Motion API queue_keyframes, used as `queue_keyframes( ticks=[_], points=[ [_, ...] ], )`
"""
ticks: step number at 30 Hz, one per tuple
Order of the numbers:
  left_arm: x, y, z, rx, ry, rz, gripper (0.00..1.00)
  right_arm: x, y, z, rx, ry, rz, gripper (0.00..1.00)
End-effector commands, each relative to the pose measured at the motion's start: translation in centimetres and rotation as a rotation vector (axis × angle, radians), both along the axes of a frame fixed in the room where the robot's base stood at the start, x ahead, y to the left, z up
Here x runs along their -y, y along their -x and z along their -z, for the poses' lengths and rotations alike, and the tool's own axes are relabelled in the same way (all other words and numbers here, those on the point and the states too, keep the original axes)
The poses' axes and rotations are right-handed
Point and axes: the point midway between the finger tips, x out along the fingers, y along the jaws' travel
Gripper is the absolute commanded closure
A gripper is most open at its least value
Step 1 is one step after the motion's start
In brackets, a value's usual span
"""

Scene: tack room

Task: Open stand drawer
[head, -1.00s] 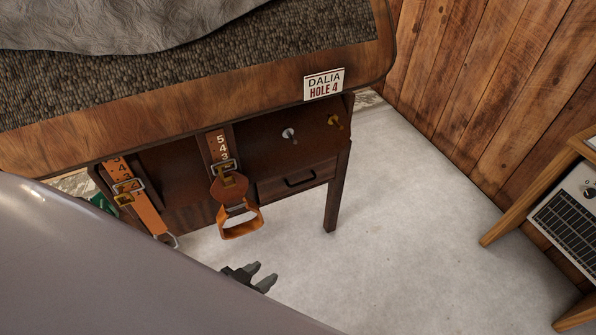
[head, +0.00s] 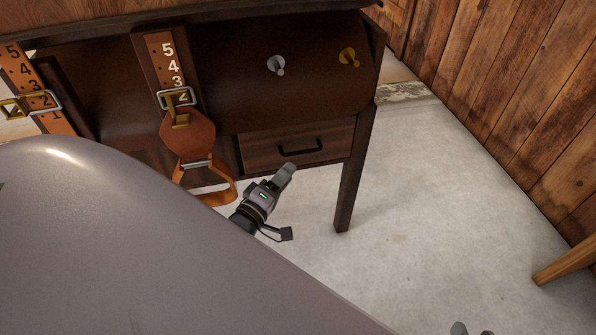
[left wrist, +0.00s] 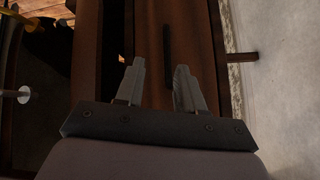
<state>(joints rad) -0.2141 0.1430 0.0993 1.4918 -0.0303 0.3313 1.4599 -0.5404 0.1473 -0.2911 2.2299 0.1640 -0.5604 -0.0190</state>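The stand drawer (head: 265,153) has a brown wooden front with a dark bar handle (head: 300,150). It looks shut, under the stand's dark body. My left gripper (head: 284,174) is just below and in front of the drawer, close to the handle. In the left wrist view its two fingers (left wrist: 158,85) are apart with nothing between them. The handle (left wrist: 167,40) lies beyond the fingertips there, roughly in line with the gap, and does not appear to be held. Small grey tips, probably of my right gripper (head: 470,328), show at the bottom edge.
A leather strap with a buckle and orange stirrup (head: 205,165) hangs left of the drawer. A silver knob (head: 276,65) and a brass knob (head: 349,57) stick out above it. The stand's leg (head: 354,180) is at its right. The pale floor (head: 440,190) is clear there.

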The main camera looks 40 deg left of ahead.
Motion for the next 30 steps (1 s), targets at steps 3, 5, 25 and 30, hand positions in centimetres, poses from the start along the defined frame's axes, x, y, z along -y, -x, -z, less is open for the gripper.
queue_keyframes(
  ticks=[3,5,25,30],
  points=[
    [-0.9,-0.8,1.7,0.055,0.096,-0.006,0.62,-0.5,-0.1,1.6,0.010,-0.015,-0.013,0.57],
    [-1.2,-1.0,1.9,0.074,0.128,-0.006,0.62,-0.7,-0.1,1.7,0.013,-0.020,-0.018,0.57],
    [-2.0,-7.7,1.0,0.093,0.166,-0.005,0.62,-2.5,-0.6,2.2,0.012,-0.128,-0.051,0.57],
    [-2.0,-8.3,0.8,0.093,0.166,-0.005,0.62,-2.7,-0.6,2.2,0.010,-0.140,-0.055,0.57]
  ],
)
